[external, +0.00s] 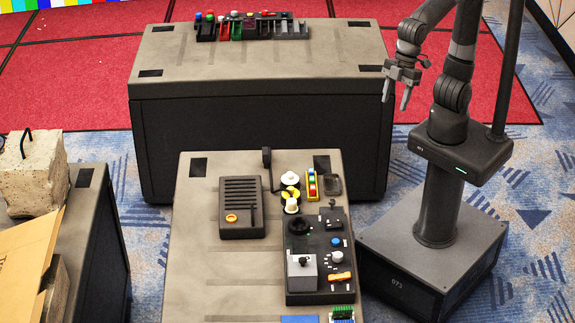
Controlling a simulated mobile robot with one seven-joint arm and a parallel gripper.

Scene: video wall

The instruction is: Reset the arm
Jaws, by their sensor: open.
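My gripper (397,90) hangs from my folded arm at the upper right, with its two fingers pointing down and apart. It is open, and nothing shows between the fingers. In the picture it lies beside the right edge of the large back case (265,62), and I cannot tell its exact height. My arm's column and square base stand on the carpet to the right of the cases.
A front case (200,285) carries a dark speaker-like box (240,205), a control panel (318,255) and small coloured parts. A rack of coloured items (250,25) sits on the back case. A concrete block (33,172) and cardboard (28,255) are at left.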

